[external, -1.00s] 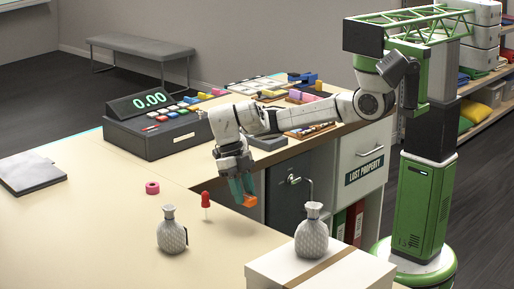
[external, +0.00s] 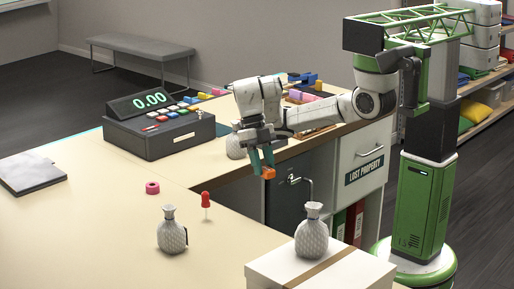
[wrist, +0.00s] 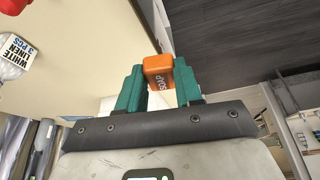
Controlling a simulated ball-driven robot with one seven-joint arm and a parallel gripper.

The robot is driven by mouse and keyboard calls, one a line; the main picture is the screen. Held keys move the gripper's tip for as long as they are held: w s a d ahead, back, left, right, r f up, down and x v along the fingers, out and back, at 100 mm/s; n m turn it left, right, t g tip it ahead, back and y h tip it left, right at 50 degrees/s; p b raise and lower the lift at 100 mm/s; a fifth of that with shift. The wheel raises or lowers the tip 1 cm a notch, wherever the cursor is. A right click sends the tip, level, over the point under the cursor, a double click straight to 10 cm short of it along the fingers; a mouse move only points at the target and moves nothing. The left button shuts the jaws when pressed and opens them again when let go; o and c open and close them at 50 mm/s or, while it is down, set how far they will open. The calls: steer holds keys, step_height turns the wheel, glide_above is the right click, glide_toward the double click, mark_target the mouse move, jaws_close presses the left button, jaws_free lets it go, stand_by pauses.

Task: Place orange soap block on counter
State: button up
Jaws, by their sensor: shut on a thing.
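The orange soap block (external: 268,173) is between the teal fingers of my gripper (external: 262,160), which is shut on it. The gripper points down and holds the block in the air near the inner edge of the cream counter (external: 110,220). In the wrist view the counter (wrist: 100,40) lies to the left and dark floor lies beyond the block. I cannot tell the block's exact height above the counter.
A cash register (external: 160,128) stands behind on the counter. A grey patterned bag (external: 236,147) is beside my wrist.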

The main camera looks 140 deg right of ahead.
steer(key=s+d+r+m+t+h+p, duration=0.1)
steer(key=s+d+m+t+p, duration=0.15)
steer(key=d+m, duration=0.7)
steer(key=s+d+f+m+h+p, duration=0.1)
steer(key=s+d+m+h+p, duration=0.3)
steer(key=s+d+m, duration=1.25)
steer(key=n+h, duration=0.1)
steer(key=n, duration=0.5)
glide_toward(200, 164)
steer(key=shift+w+d+f+t+p, duration=0.1)
steer(key=shift+w+f+t+p, duration=0.3)
steer(key=shift+f, duration=0.5)
steer(key=shift+w+d+f, duration=0.25)
steer(key=shift+w+f, duration=0.05)
steer(key=shift+f, duration=0.15)
steer(key=shift+f+m+p, duration=0.3)
steer(key=shift+f+p, duration=0.05)
steer(key=shift+f, duration=1.2)
steer(key=shift+f, duration=0.1)
